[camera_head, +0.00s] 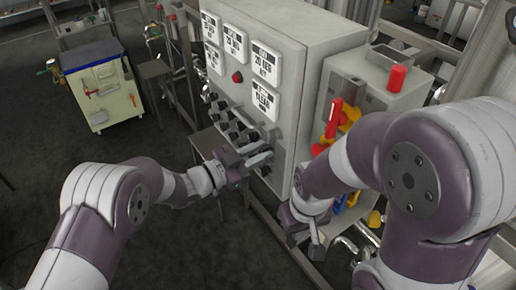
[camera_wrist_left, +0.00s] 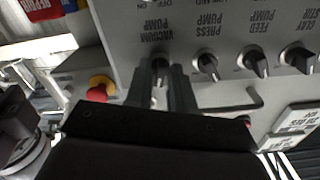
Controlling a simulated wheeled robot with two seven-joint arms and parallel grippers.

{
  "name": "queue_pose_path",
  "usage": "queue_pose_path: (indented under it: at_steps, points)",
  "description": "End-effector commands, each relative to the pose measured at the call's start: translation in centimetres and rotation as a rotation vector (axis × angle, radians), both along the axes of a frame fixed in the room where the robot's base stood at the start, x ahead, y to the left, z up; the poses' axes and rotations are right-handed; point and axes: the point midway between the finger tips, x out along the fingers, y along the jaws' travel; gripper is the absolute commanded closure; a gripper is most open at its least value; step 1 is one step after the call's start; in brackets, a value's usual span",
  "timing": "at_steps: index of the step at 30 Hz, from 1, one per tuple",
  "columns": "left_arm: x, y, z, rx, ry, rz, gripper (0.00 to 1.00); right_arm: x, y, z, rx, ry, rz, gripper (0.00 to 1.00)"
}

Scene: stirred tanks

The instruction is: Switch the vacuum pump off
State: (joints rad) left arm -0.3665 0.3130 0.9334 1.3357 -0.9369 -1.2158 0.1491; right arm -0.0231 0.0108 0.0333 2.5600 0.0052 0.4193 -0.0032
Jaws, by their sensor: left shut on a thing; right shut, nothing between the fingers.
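The grey control cabinet (camera_head: 290,70) stands in the middle of the head view, with rows of black knobs on its front. In the left wrist view its panel (camera_wrist_left: 200,20) appears upside down. The vacuum pump knob (camera_wrist_left: 159,66) sits by the "VACUUM PUMP" label, between the fingers of my left gripper (camera_wrist_left: 160,80). My left gripper (camera_head: 258,158) is shut on this knob at the lower part of the panel. The fingers hide much of the knob, so its setting is unclear. My right gripper (camera_head: 305,228) is shut and empty, in front of the cabinet's lower right side.
The press pump (camera_wrist_left: 207,65), feed pump (camera_wrist_left: 256,62) and clay stir (camera_wrist_left: 301,60) knobs stand in line beside it. A red button on yellow (camera_wrist_left: 100,88) and a bar handle (camera_wrist_left: 240,103) are close. Red and yellow valves (camera_head: 340,120) lie near my right arm.

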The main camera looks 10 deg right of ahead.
Motion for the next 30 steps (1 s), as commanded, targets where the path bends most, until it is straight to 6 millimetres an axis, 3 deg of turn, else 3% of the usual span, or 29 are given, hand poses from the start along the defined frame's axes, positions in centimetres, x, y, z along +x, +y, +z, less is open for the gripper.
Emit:
queue_pose_path:
  at_steps: [15, 30]
  points:
    - [0.0, 0.0, 0.2, -0.161, 0.453, 0.001, 1.0, 0.0, 0.0, 3.9, 0.0, 0.0, 0.0, 1.0]
    - [0.0, 0.0, 0.1, -0.265, 0.733, 0.001, 1.0, 0.0, 0.0, 5.6, 0.0, 0.0, 0.0, 1.0]
